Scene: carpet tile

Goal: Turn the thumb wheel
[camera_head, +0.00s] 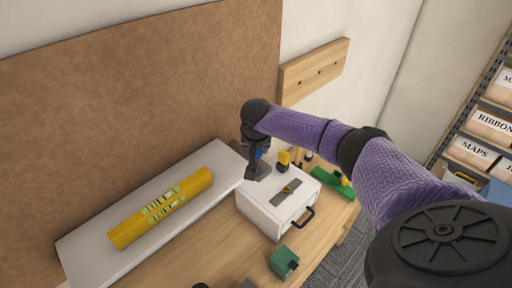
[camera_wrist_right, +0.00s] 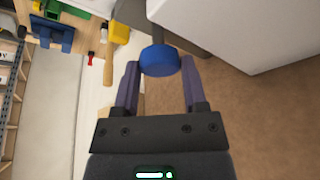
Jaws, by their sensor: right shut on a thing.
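The blue thumb wheel (camera_wrist_right: 160,60) is a short round knob on a dark grey mount beside the white box, large in the right wrist view. In the head view only a small blue patch of it (camera_head: 259,154) shows by the gripper. My right gripper (camera_wrist_right: 160,72) is shut on the wheel, with one purple finger on each side of its rim. In the head view my right gripper (camera_head: 256,150) hangs down at the back left corner of the white box (camera_head: 265,211). My left gripper is not in view.
A yellow roll (camera_head: 162,207) lies on a pale slab (camera_head: 90,242) at left. A yellow block (camera_head: 284,157) stands behind the box, and a green block (camera_head: 284,262) lies in front. A green piece (camera_head: 333,182) is at right. Brown board (camera_head: 130,90) backs the bench.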

